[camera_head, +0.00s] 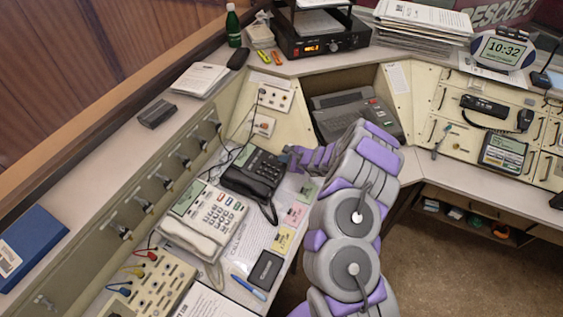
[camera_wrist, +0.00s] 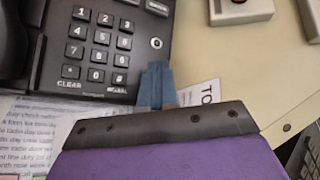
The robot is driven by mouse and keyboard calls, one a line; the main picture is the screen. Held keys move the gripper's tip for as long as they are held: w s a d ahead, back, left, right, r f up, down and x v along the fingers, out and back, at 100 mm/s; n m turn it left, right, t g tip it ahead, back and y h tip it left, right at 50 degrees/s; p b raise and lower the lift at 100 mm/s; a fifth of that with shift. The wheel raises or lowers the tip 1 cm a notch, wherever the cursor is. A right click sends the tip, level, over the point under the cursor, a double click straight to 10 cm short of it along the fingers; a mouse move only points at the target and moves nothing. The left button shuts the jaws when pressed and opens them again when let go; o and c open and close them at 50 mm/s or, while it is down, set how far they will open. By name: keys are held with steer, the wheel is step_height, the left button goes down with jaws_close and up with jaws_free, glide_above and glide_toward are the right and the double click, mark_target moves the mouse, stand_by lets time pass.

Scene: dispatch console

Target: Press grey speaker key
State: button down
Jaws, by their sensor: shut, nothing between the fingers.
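My gripper (camera_wrist: 156,84) is shut and empty, its blue fingertips together over the lower right edge of a black desk phone (camera_wrist: 62,30). In the head view my gripper (camera_head: 292,157) is at the right side of the black phone (camera_head: 256,170). A round button with a light ring (camera_wrist: 156,43) is just beyond the fingertips. I cannot read which key is the speaker key. Whether the fingertips touch the phone is unclear.
A white phone (camera_head: 205,218) stands left of the black one, over printed sheets. Coloured notes (camera_head: 284,239) and a black box (camera_head: 265,270) lie in front. A cream panel (camera_head: 262,108) with small knobs rises behind. A grey machine (camera_head: 350,110) sits in a recess to the right.

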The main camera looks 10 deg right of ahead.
steer(key=shift+r, duration=0.1)
steer(key=shift+d+r, duration=0.1)
steer(key=shift+r, duration=0.6)
steer(key=r, duration=0.1)
steer(key=r+p, duration=0.1)
steer(key=r, duration=0.1)
steer(key=r+p, duration=0.1)
steer(key=shift+s+d+r, duration=0.3)
steer(key=shift+r, duration=0.1)
stand_by(0.7)
